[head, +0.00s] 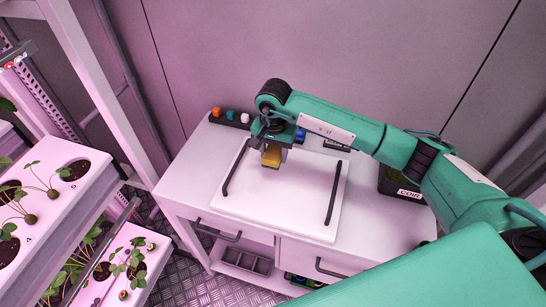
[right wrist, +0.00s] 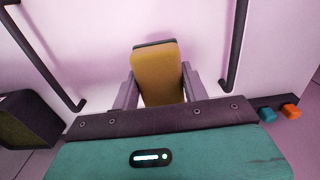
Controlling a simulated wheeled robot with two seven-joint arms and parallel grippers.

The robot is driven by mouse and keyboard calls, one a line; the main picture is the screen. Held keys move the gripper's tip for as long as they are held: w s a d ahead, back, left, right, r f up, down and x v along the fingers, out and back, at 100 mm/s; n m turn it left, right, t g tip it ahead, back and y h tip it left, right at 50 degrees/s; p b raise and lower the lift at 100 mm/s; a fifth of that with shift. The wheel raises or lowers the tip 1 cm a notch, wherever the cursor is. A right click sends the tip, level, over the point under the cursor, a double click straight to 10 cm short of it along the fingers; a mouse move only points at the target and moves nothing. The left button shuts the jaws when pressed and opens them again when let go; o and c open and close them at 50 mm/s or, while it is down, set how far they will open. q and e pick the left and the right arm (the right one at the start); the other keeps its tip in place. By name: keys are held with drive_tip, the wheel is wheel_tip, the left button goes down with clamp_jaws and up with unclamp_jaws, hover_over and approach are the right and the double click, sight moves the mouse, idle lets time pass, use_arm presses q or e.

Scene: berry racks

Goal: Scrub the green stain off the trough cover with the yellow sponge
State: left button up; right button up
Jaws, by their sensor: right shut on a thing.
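The trough cover (head: 285,205) is a white board with two dark handles, lying on the white bench. My right gripper (head: 271,152) is shut on the yellow sponge (head: 271,159), over the far left part of the cover near its left handle (head: 236,168). In the right wrist view the sponge (right wrist: 158,78) sits between the two grey fingers, with a dark layer at its far end. I cannot tell whether it touches the cover. No green stain shows on the visible cover; the sponge and gripper hide part of it. My left gripper is not in view.
A dark holder with coloured knobs (head: 230,116) stands at the bench's back left. A dark crate (head: 400,185) stands at the right, partly behind my right arm. Planted white racks (head: 60,185) fill the left. Drawers (head: 300,256) are below the bench top.

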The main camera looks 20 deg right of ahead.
drive_tip(key=shift+s+r, duration=0.1)
drive_tip(key=shift+r, duration=0.9)
